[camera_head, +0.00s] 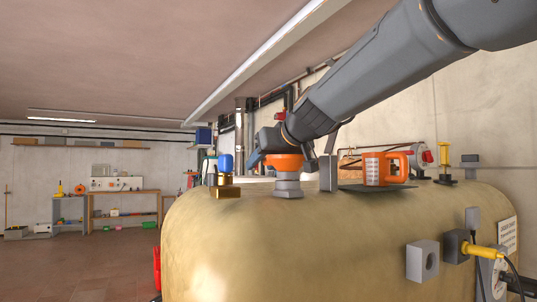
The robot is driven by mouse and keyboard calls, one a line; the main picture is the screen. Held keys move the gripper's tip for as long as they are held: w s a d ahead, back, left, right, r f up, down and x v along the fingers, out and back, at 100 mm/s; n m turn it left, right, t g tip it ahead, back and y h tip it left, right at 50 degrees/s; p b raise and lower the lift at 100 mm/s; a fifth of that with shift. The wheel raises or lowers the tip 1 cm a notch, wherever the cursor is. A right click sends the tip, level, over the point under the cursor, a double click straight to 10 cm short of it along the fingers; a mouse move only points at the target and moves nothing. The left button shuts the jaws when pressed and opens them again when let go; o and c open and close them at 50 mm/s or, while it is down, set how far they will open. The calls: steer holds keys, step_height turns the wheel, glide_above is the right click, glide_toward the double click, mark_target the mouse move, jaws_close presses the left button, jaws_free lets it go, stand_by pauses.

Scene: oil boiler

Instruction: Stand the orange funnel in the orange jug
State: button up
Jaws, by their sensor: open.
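The orange funnel (286,164) shows as an orange rim on top of a grey stepped fitting (288,188) on the tank; its lower part cannot be made out. My gripper (282,157) is at the funnel, with a finger on its left and another on its right. The gripper is open, and whether a finger touches the funnel is unclear. The orange jug (373,170), with a pale marked panel and a handle on its right, stands upright on a dark green mat (377,188), to the right of the funnel.
The large tan tank (300,240) fills the foreground. A grey upright block (328,173) stands between funnel and jug. A brass fitting with a blue cap (225,178) is at left, and a yellow-handled fitting (445,165) at right. My arm crosses above the jug.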

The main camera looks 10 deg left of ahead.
steer(key=shift+w+a+f, duration=0.15)
steer(key=shift+w+a, duration=0.05)
steer(key=shift+w, duration=0.05)
jaws_close()
steer(key=shift+r, duration=0.2)
steer(key=shift+r+p, duration=2.1)
steer(key=shift+r, duration=0.7)
